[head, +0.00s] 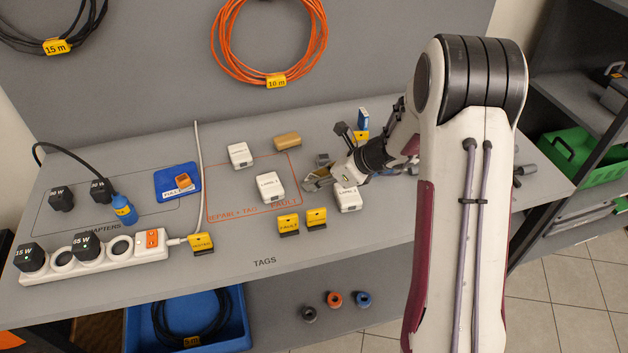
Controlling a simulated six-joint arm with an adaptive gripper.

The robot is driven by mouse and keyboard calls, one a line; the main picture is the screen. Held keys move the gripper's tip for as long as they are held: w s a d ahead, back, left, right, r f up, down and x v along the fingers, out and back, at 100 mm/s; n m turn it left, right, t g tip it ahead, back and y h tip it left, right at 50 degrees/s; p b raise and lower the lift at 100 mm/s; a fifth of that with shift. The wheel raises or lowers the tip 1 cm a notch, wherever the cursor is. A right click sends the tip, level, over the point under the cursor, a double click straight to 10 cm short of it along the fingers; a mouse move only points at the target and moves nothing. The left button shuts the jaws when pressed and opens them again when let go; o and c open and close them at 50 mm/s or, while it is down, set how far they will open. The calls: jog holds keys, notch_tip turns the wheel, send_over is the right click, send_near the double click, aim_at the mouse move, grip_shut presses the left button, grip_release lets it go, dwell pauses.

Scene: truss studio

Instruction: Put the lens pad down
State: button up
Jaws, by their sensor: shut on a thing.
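My gripper (322,174) reaches in from the right, low over the grey bench, at the right edge of the orange-outlined fault area. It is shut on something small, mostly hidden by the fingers. I cannot clearly make out the lens pad; the held thing may be it. I cannot tell whether the held thing touches the bench. A white labelled box (348,199) is just below and right of the fingers, and another white labelled box (270,187) is to their left.
A tan block (287,141) and a white box (240,155) lie behind. Two yellow tags (288,224) (316,218) stand in front. A blue tray (178,182) and white power strip (95,258) are left. A blue-and-white item (363,118) stands behind my wrist. Bare bench shows at front right.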

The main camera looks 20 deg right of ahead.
jog(key=shift+r, duration=0.15)
notch_tip(320, 180, up, 10)
dwell(0.7)
jog(key=shift+a, duration=0.1)
dwell(0.7)
